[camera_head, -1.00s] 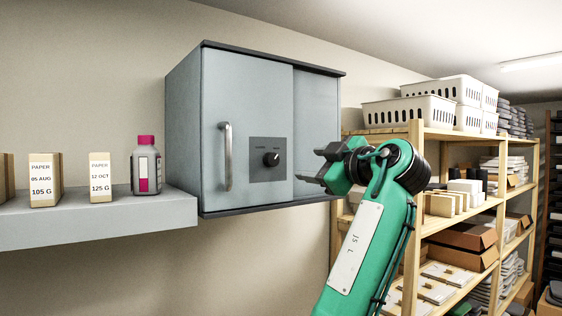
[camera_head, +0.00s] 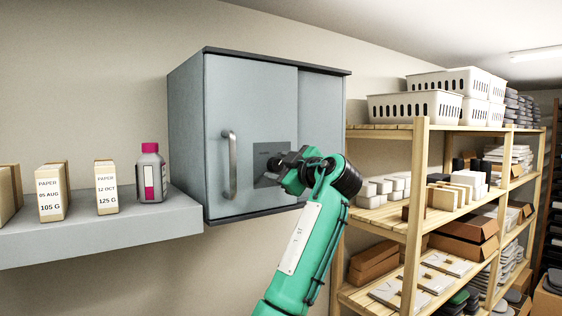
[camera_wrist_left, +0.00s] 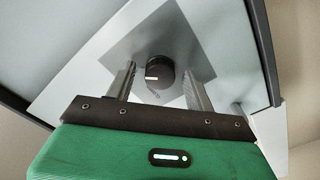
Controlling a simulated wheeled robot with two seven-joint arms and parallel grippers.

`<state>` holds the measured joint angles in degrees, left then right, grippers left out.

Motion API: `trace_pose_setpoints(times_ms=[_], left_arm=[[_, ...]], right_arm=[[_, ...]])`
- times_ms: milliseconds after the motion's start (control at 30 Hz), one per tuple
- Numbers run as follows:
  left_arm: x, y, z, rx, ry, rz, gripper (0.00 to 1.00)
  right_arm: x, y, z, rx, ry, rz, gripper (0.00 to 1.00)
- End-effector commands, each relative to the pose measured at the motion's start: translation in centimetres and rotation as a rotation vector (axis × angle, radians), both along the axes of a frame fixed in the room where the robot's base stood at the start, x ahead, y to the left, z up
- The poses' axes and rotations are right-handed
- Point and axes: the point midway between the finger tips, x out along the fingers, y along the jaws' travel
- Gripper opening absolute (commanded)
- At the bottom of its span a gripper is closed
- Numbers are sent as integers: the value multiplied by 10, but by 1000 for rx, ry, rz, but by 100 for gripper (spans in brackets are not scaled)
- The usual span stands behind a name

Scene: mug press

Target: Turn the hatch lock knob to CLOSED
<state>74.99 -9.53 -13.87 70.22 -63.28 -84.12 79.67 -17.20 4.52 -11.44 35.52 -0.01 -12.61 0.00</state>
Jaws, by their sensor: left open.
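The grey wall cabinet (camera_head: 235,105) has a vertical bar handle (camera_head: 229,165) on its door. A darker square plate (camera_head: 262,160) beside the handle carries the lock knob. In the head view my left gripper (camera_head: 276,170) is in front of this plate and hides the knob. In the left wrist view the round black knob (camera_wrist_left: 159,70) with a white mark sits between the two open fingers (camera_wrist_left: 161,82), with a gap on each side. I cannot read the lettering on the plate. My right gripper is not in view.
A grey shelf (camera_head: 100,232) on the left holds paper boxes (camera_head: 107,188) and a bottle with a pink cap (camera_head: 151,173). A wooden rack (camera_head: 420,190) with white baskets (camera_head: 415,106) and boxes stands close to the right of my left arm.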

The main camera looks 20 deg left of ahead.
Motion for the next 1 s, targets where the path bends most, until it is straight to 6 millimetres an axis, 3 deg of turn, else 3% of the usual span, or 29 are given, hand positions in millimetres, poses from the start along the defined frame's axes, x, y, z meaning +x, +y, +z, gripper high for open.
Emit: trace_pose_setpoints(times_ms=[267, 400, 500, 767, 1000], left_arm=[[1, 1, 0, 0, 0, 0, 52], [1, 1, 0, 0, 0, 0, 25], [1, 1, 0, 0, 0, 0, 9], [0, 1, -2, -15, -18, -1, 9], [0, 0, -5, -87, -109, 0, 9]], right_arm=[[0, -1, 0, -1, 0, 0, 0], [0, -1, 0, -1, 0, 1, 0], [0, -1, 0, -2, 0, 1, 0], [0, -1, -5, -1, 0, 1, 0], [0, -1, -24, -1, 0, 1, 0]])
